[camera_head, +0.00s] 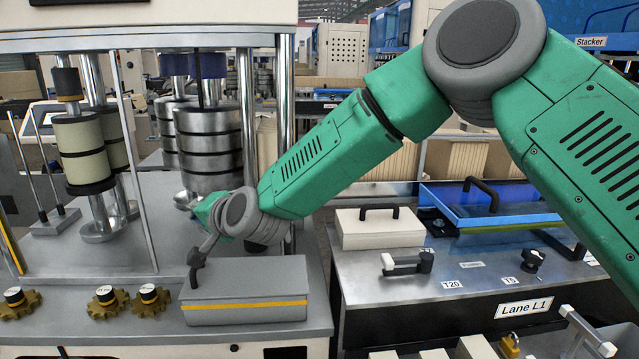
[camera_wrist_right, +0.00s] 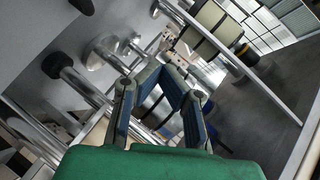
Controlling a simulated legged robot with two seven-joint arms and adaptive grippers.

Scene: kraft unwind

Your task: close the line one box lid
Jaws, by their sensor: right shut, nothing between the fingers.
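A grey box (camera_head: 245,311) with a yellow stripe sits at the front of the left bench. I take it for the line one box, though no label on it is readable. Its grey lid (camera_head: 262,271) looks flat on top, with no gap that I can make out. A black handle (camera_head: 194,268) stands at its left end. In the right wrist view my gripper (camera_wrist_right: 172,82) points away from the box, which is not seen there. My left gripper is out of view.
Brass knobs (camera_head: 105,300) line the bench front to the left of the box. Metal rollers (camera_head: 208,145) and upright posts (camera_head: 245,110) stand behind. On the right bench are a cream box (camera_head: 380,230) with a black handle and a blue lidded case (camera_head: 495,210).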

